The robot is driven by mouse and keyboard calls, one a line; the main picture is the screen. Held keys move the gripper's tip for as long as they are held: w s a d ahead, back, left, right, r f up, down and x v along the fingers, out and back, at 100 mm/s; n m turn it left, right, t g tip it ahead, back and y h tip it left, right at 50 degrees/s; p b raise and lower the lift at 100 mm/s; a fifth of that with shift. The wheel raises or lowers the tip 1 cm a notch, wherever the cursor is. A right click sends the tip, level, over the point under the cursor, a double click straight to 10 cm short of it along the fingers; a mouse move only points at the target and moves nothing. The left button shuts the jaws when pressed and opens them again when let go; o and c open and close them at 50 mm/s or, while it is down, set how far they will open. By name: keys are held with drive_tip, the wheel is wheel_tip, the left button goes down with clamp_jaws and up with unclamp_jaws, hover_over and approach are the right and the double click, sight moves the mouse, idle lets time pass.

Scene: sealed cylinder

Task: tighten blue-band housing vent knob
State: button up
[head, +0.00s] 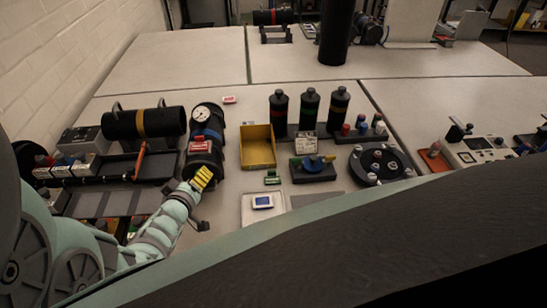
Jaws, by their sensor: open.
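The blue-band housing (210,134) is a black cylinder lying on the table left of centre, with a blue band, a white round gauge (202,113) at its far end and a red label (200,147). My gripper (204,177) is at the near end of this housing, at the end of my pale green arm. It is open; its fingers are small and dark against the black housing, and I cannot tell whether they touch it. The vent knob cannot be made out; it may be hidden by my gripper. A yellow striped patch shows beside my wrist.
A yellow-band cylinder (140,123) lies to the left, near an orange-red handle (141,158). A yellow bin (257,146) stands close on the right. Further right are upright banded bottles (309,110) and a round knob tray (395,174).

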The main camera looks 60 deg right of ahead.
drive_tip(key=shift+w+d+f, duration=0.15)
drive_tip(key=shift+w+d, duration=0.1)
drive_tip(key=shift+d, duration=0.3)
clamp_jaws()
